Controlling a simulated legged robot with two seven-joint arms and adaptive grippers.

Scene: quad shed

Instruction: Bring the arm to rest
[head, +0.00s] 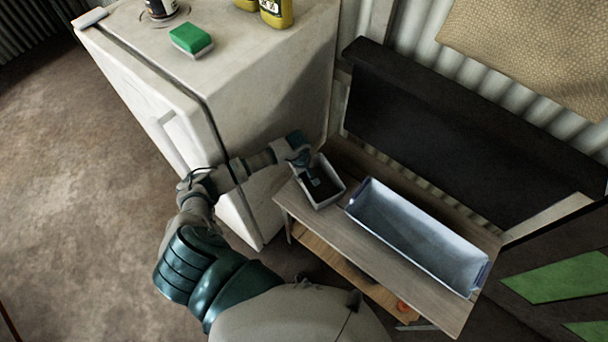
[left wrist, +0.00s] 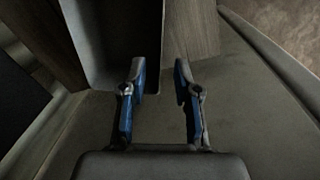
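My left arm reaches in from the lower left in the head view. Its gripper (head: 301,158) is at the rear left edge of a small grey bin (head: 333,198) on the wooden bench. In the left wrist view the two blue-and-grey fingers (left wrist: 160,80) are spread apart with nothing between them, so the gripper is open. The bin's dark inside (left wrist: 122,40) shows just past the fingertips. I cannot tell whether the fingers touch the bin. My right gripper is not in view.
A white fridge (head: 262,100) stands close beside the arm, with a green sponge (head: 191,40) and a yellow bottle (head: 277,12) on top. A long, empty-looking pale blue tray (head: 478,285) sits on the bench (head: 350,238), right of the bin. The floor at left is clear.

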